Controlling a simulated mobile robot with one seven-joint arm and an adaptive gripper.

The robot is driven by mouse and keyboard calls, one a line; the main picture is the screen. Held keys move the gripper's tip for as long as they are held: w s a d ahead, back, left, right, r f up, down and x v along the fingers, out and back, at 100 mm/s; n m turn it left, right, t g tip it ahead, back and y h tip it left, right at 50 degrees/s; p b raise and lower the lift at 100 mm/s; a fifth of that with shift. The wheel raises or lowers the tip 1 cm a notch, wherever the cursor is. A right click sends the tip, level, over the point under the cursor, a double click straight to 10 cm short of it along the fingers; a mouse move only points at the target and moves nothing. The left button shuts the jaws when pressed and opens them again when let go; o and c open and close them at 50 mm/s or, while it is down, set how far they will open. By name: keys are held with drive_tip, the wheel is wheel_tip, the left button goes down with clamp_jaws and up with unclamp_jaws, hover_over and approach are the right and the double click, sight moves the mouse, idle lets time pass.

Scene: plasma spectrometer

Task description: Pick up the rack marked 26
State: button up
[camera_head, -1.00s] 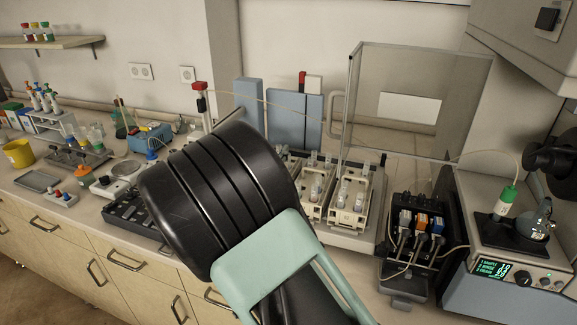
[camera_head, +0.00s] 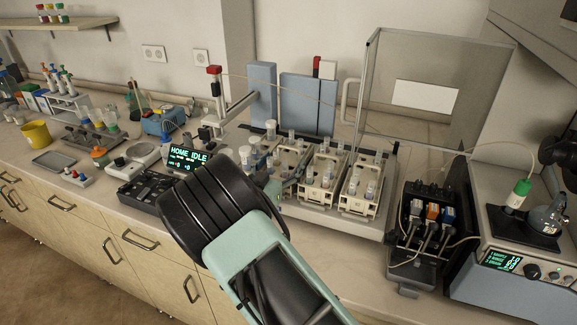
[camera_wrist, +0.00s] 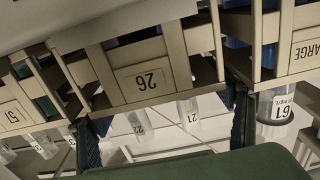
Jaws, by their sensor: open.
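The rack marked 26 (camera_wrist: 148,83) is a beige slotted carrier in the middle of the wrist view, its number label facing me. Vials marked 22 (camera_wrist: 139,123) and 21 (camera_wrist: 189,115) show below it in that picture. My gripper (camera_wrist: 165,120) is open, with one dark finger on each side of the rack 26; contact cannot be told. In the head view my gripper (camera_head: 284,186) is at the front of the rack group, partly hidden by my wrist. The numbers on the racks are too small to read there.
Neighbouring racks flank it closely: one marked 51 (camera_wrist: 14,112) on the left and one ending in ARGE (camera_wrist: 306,48) on the right. A clear screen (camera_head: 430,90) stands behind, and a black pump unit (camera_head: 425,235) at right. A display reads HOME IDLE (camera_head: 188,157).

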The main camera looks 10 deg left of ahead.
sight(289, 158)
drive_tip(key=w, duration=0.4)
drive_tip(key=shift+w+d+p, duration=0.25)
drive_tip(key=shift+d+p, duration=0.05)
drive_tip(key=shift+d, duration=0.05)
drive_tip(key=shift+c, duration=0.6)
drive_tip(key=c, duration=1.3)
drive_tip(key=shift+c, duration=0.3)
drive_tip(key=shift+r, duration=0.1)
